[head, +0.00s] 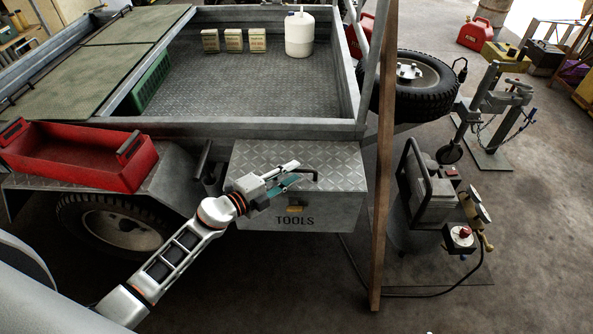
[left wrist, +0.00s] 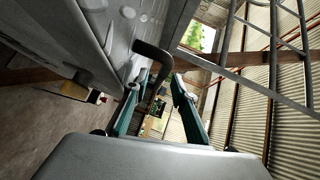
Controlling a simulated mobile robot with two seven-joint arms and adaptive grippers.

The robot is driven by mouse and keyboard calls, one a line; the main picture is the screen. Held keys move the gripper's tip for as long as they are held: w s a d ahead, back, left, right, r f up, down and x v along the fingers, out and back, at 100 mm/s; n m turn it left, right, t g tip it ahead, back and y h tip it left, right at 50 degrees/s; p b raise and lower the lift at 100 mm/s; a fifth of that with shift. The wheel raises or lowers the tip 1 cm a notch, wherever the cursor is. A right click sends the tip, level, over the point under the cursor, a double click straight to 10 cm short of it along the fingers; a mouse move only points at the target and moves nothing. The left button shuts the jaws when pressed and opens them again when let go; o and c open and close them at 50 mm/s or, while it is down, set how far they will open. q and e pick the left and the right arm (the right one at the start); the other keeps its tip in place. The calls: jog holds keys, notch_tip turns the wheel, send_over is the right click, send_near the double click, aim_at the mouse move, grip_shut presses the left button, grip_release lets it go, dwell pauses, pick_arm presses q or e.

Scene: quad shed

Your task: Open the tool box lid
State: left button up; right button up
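The tool box (head: 340,205) is a grey metal box marked TOOLS on the trailer's front corner. Its chequer-plate lid (head: 330,155) is down. A black bent handle (head: 303,173) stands at the lid's front edge; a small yellowish latch (head: 295,208) is on the front face. My left gripper (head: 297,172) is at the handle, with teal finger pads apart. In the left wrist view the handle (left wrist: 152,58) reaches down between the fingers (left wrist: 160,80), closer to the left one; whether it touches is unclear. My right gripper is not in view.
A red open tray (head: 75,160) sits on the fender left of the box. A wooden post (head: 384,150) stands close on its right. The trailer bed (head: 235,90) behind holds small boxes and a white canister (head: 299,35). A generator-like machine (head: 430,195) stands farther right.

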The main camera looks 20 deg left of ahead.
pick_arm(q)
jog(key=shift+x, duration=0.95)
jog(key=shift+w+d, duration=0.1)
jog(key=shift+w, duration=0.15)
grip_shut()
jog(key=shift+r, duration=0.1)
